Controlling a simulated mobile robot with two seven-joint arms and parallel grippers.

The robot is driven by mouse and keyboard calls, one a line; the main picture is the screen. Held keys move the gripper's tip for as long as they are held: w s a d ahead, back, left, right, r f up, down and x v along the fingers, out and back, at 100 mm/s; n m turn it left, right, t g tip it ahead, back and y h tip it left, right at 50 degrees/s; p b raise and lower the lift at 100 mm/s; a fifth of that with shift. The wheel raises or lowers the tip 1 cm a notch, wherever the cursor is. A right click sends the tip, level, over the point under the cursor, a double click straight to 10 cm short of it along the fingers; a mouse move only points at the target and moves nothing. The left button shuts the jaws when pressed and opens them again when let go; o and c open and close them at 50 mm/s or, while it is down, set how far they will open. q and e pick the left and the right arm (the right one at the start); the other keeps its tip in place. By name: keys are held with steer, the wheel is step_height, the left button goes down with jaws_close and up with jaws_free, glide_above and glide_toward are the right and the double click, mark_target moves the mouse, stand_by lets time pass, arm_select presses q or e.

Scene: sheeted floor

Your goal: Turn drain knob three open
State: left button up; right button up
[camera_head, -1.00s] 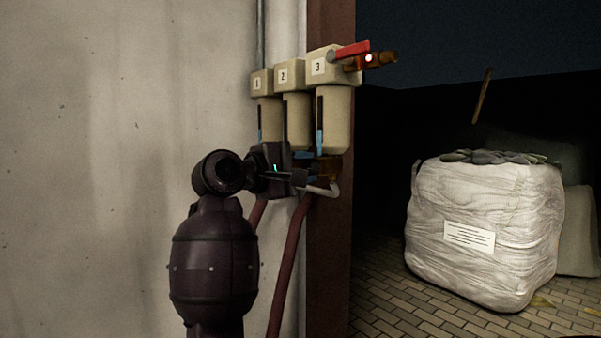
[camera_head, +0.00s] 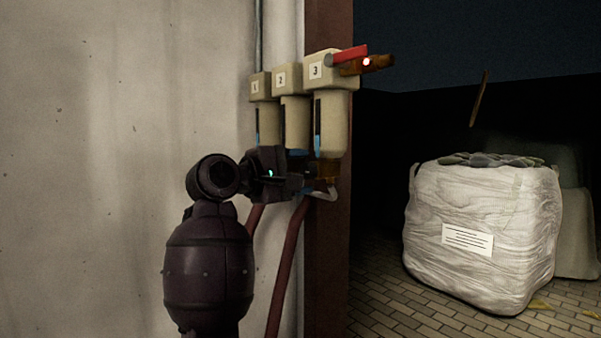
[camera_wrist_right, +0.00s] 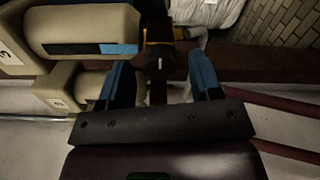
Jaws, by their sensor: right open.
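Three beige filter units labelled 1, 2 and 3 hang in a row on the wall. Unit three (camera_head: 333,120) is the nearest to the doorway post. Drain knob three (camera_wrist_right: 159,62) is a dark knob with a short white mark, under that unit's bowl on a brass-coloured fitting (camera_head: 328,172). My right gripper (camera_wrist_right: 160,72) is open, its two blue-padded fingers on either side of the knob in the wrist view, with visible gaps; contact does not show. In the head view my right gripper (camera_head: 298,178) is just left of the fitting and hides the knob. My left gripper is not in view.
A red lever (camera_head: 347,56) and brass outlet sit at the top of unit three. A pale hose (camera_head: 327,195) curves below the fitting, and red pipes (camera_head: 287,265) run down the wall. A wrapped white bale (camera_head: 480,235) stands on the paved floor at right.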

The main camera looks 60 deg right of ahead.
steer(key=v, duration=1)
steer(key=shift+a+p, duration=0.25)
steer(key=shift+p, duration=0.05)
